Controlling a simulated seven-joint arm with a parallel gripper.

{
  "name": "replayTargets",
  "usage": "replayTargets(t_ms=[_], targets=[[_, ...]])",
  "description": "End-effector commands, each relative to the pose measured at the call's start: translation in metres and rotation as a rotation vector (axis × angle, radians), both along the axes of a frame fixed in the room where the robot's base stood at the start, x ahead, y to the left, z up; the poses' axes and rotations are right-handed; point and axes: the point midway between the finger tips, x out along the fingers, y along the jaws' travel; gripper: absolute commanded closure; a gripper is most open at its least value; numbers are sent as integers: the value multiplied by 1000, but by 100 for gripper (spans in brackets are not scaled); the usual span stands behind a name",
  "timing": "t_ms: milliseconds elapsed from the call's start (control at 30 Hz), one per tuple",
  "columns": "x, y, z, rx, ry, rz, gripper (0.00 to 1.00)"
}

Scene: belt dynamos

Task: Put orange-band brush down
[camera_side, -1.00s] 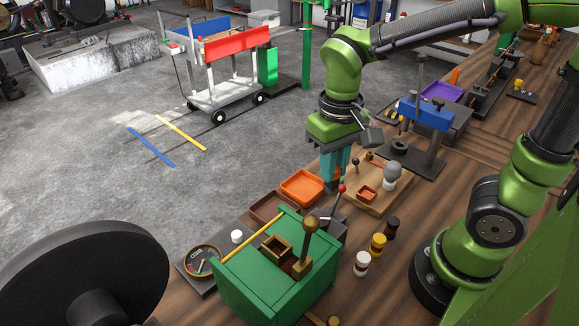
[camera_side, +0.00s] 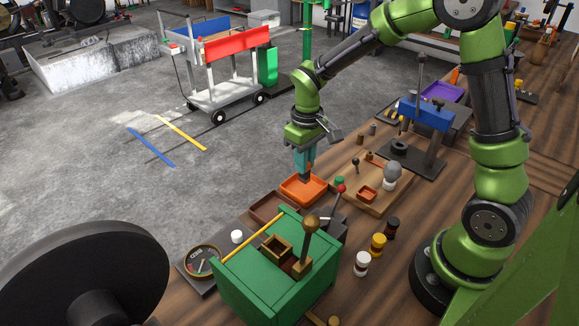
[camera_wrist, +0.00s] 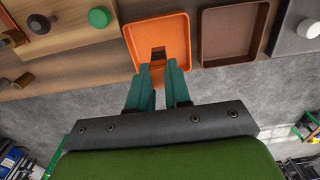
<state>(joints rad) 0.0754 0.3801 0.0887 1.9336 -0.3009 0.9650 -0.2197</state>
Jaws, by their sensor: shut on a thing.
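My gripper (camera_side: 304,172) is above the orange tray (camera_side: 318,197), fingers pointing down. It is shut on a small dark brown block, the brush (camera_side: 304,180), whose lower end is over or inside the tray. In the wrist view the teal fingertips (camera_wrist: 158,68) hold the brush (camera_wrist: 158,52) in front of the orange tray's (camera_wrist: 140,33) near side. I cannot make out an orange band on it. I cannot tell whether the brush touches the tray floor.
A brown tray (camera_side: 268,208) lies beside the orange one and looks empty in the wrist view. A green box (camera_side: 250,280) with a lever stands in front. A wooden board (camera_side: 385,200) with knobs and a small orange tray lies to the right. Small jars (camera_side: 378,244) stand nearby.

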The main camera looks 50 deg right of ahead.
Motion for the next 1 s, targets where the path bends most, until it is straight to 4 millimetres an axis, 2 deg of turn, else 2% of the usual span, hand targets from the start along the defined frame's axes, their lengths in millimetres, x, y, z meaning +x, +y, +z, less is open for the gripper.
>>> replayTargets(t_ms=[100,200,633,667,800,1000], targets=[[-1,0,-20,0,6,0,100],[-1,0,-30,0,3,0,100],[0,0,-36,0,1,0,100],[0,0,-35,0,0,0,78],[0,0,-35,0,1,-1,57],[-1,0,-35,0,1,-1,57]])
